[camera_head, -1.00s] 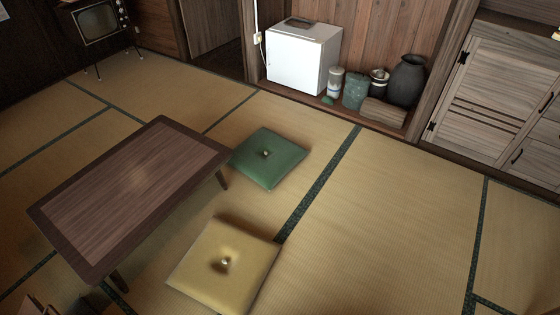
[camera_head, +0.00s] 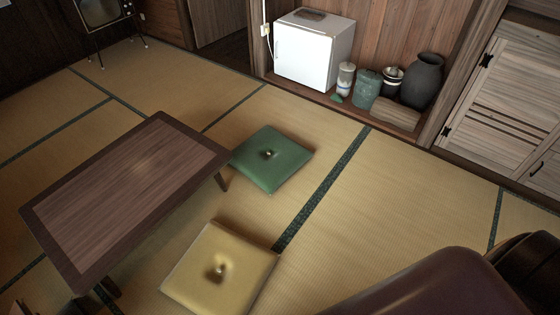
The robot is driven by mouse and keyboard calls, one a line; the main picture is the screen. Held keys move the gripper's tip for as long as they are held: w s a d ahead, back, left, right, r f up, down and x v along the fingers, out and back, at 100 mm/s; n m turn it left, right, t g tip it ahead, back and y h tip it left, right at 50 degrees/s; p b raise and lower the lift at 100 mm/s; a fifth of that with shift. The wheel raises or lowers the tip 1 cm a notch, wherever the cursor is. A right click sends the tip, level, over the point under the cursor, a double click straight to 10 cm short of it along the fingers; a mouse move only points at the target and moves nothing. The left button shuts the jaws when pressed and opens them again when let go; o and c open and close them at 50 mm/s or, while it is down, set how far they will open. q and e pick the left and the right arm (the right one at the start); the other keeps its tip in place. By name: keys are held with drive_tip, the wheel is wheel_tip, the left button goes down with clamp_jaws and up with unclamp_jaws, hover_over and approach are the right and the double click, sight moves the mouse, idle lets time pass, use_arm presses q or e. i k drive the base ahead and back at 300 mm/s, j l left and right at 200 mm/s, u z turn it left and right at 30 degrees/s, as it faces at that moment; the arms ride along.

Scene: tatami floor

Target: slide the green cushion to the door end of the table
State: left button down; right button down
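The green cushion (camera_head: 271,160) lies flat on the tatami near the far right corner of the low table. Its left corner is close to the table's edge; whether they touch I cannot tell. The low wooden table (camera_head: 128,190) stands at the left, with a dark border around a lighter brown top. A part of my arm, dark and rounded, fills the bottom right corner. Neither gripper shows in the view. An open doorway shows at the back, left of the white fridge.
A yellow cushion (camera_head: 220,268) lies in front of the green one, beside the table. A white fridge (camera_head: 312,50), jars and a dark vase (camera_head: 423,80) stand in the alcove. A television (camera_head: 100,12) is at the back left. The tatami right of the cushions is clear.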

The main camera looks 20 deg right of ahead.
sight(268, 158)
drive_tip(key=i+l+u, duration=0.1)
drive_tip(key=l, duration=0.25)
drive_tip(key=i+l, duration=0.25)
drive_tip(key=i+l+u, duration=0.15)
drive_tip(key=l, duration=0.3)
drive_tip(key=i+l, duration=0.2)
drive_tip(key=l, duration=0.2)
drive_tip(key=i+l+u, duration=0.15)
drive_tip(key=l, duration=0.2)
drive_tip(key=i+l+u, duration=0.1)
drive_tip(key=l, duration=0.3)
